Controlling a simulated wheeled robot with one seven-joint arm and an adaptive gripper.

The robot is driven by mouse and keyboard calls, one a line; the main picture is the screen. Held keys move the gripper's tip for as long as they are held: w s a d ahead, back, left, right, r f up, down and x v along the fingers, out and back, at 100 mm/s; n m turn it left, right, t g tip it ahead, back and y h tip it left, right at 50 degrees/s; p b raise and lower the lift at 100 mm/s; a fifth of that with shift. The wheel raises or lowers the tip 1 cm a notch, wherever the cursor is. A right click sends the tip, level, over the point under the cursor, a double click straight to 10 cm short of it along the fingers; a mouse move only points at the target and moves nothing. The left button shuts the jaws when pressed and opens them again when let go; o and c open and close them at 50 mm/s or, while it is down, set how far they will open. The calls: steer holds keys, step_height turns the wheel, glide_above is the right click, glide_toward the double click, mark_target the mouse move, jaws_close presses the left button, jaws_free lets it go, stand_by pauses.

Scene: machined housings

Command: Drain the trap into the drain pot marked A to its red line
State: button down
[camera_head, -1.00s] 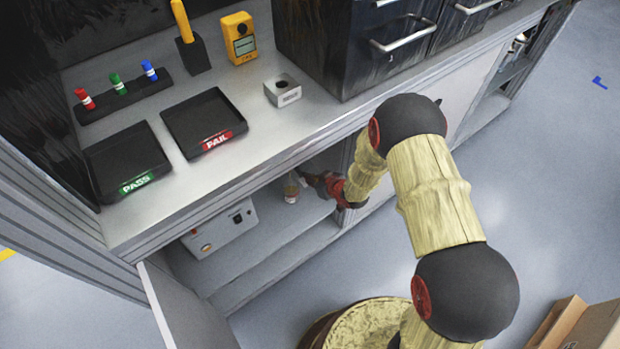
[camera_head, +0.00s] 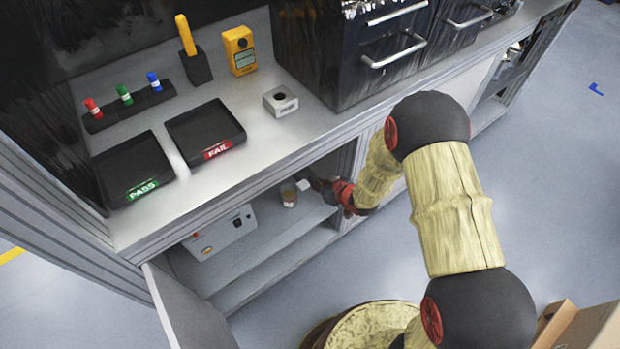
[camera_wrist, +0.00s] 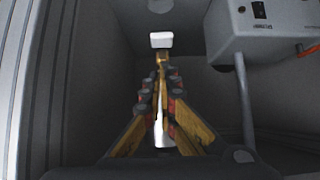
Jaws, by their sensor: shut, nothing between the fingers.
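My gripper (camera_head: 318,184) reaches into the open cabinet under the bench, and its fingers are shut with nothing between them in the wrist view (camera_wrist: 162,58). A small white block (camera_wrist: 161,40) lies just beyond the fingertips; I cannot tell whether they touch it. The white block also shows in the head view (camera_head: 303,185), left of the gripper. A small clear pot with amber contents (camera_head: 289,196) stands on the cabinet floor beside it. No letter A or red line is readable on the pot. I cannot make out the trap clearly.
A grey box with a power switch (camera_head: 220,232) stands left of the pot; it is at upper right in the wrist view (camera_wrist: 265,28). The cabinet door (camera_head: 190,310) hangs open. PASS (camera_head: 160,172) and FAIL (camera_head: 236,136) trays sit on the bench above.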

steer(key=p+v, duration=0.1)
steer(key=v, duration=0.3)
steer(key=shift+s+d, duration=0.1)
steer(key=shift+s, duration=0.05)
stand_by(0.4)
